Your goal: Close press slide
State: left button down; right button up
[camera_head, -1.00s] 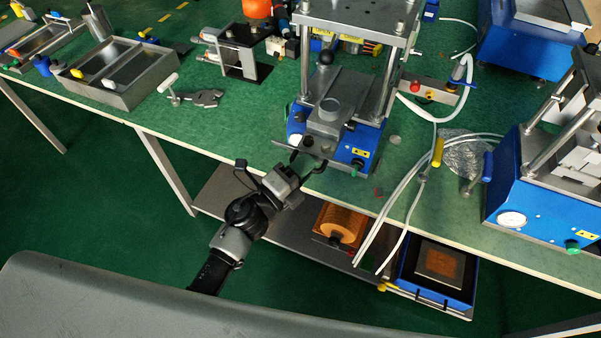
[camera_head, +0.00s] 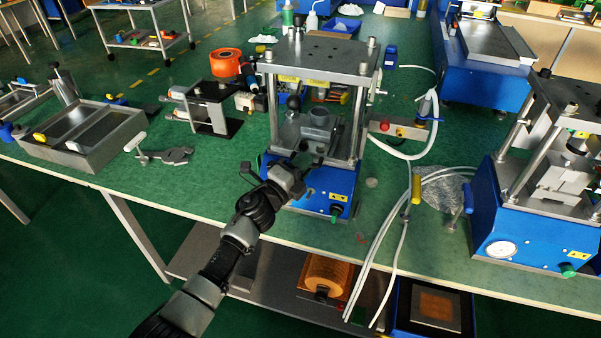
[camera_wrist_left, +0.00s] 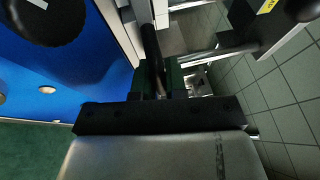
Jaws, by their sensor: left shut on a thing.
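The press (camera_head: 320,62) stands at the bench's front edge, with a blue base (camera_head: 326,190), metal columns and a thick top plate. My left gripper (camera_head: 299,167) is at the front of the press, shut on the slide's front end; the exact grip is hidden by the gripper. In the left wrist view a dark bar (camera_wrist_left: 151,48) shows at the jaws, beside the blue base (camera_wrist_left: 65,70). My right gripper is not in view.
A second blue press (camera_head: 520,225) stands at the right. White hoses (camera_head: 392,235) and a yellow-handled tool (camera_head: 416,190) lie between them. A metal clamp (camera_head: 165,156) and a divided tray (camera_head: 85,135) lie to the left.

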pick_arm(q)
jog(key=shift+w+r, duration=0.1)
jog(key=shift+r, duration=0.05)
jog(key=c, duration=1.2)
grip_release()
jog(key=shift+w, duration=0.1)
jog(key=shift+f, duration=0.2)
jog(key=v, duration=1)
jog(key=shift+s+a, duration=0.25)
jog(key=shift+s, duration=0.05)
